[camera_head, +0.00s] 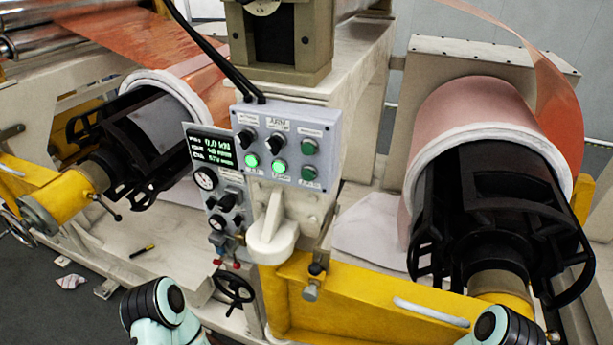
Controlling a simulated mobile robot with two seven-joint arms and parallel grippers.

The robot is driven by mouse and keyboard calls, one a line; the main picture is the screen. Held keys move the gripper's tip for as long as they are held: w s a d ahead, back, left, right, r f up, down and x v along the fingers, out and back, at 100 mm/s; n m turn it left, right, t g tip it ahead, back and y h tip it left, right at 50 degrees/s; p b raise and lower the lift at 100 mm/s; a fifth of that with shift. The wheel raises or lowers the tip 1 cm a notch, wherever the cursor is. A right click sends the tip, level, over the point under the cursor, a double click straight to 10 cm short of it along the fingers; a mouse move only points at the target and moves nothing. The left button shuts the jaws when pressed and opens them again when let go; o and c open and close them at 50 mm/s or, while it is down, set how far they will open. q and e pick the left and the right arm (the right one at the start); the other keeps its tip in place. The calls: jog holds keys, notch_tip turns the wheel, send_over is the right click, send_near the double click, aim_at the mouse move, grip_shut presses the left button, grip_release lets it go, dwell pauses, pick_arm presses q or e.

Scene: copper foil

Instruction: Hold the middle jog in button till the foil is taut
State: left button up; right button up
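A grey control box (287,145) stands at the centre, with two black knobs and several green buttons. The middle button of its lower row (279,166) is lit bright green; its label is too small to read. The button at its left (251,161) is lit too; the right ones are darker. Copper foil (555,95) curves in a loose-looking bow down to the right roll (470,110). Another foil sheet (150,45) runs down to the left roll at the upper left. Only parts of my arms show at the bottom edge; neither gripper is in view.
A dark display (212,148) with a top figure like 0.0 kN sits left of the box, above gauges and knobs. A handwheel (233,289) is below. A yellow beam (365,305) crosses the lower front. Black roll chucks (490,220) stick out at the right.

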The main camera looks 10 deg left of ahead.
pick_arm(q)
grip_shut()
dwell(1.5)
